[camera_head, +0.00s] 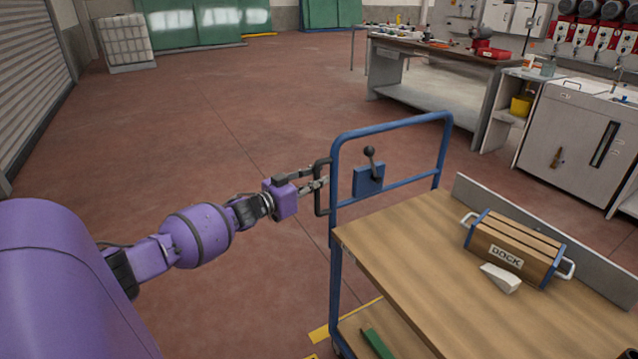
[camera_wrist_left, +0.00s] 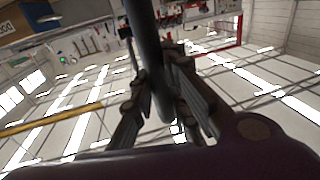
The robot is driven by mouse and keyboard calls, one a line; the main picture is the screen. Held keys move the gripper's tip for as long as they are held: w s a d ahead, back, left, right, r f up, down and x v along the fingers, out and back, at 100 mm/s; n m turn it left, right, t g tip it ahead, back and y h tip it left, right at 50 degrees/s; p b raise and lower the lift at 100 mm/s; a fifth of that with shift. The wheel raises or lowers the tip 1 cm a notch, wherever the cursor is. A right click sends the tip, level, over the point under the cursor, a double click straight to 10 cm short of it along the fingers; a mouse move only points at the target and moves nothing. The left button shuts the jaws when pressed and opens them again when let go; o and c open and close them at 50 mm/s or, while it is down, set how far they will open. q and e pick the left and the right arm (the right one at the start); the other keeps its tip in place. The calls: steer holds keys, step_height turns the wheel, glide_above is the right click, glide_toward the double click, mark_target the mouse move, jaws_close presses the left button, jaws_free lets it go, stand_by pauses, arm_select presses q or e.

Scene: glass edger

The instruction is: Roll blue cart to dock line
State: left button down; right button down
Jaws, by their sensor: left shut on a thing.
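The blue cart (camera_head: 390,122) stands at the lower right of the head view, with a blue tube frame and a wooden deck (camera_head: 400,248). A dark upright handle (camera_head: 319,187) is fixed to the frame's left post. My left gripper (camera_head: 318,184) is shut on this handle, and the wrist view shows the dark bar (camera_wrist_left: 148,60) between its fingers. A small blue box with a black lever (camera_head: 370,172) sits on the frame. Yellow floor marking (camera_head: 320,333) shows beside and under the cart; whether it is the dock line I cannot tell. My right gripper is not in view.
On the deck lie a wooden box marked DOCK (camera_head: 512,252) and a pale wedge (camera_head: 500,279). A workbench (camera_head: 430,85) and a grey cabinet (camera_head: 575,130) stand at the right. The red floor (camera_head: 200,120) at left and centre is clear.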

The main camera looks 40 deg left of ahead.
arm_select(q)
steer(key=c, duration=1.7)
jaws_free()
steer(key=s, duration=0.4)
steer(key=s+a, duration=0.1)
steer(key=s, duration=0.7)
steer(key=shift+a, duration=0.4)
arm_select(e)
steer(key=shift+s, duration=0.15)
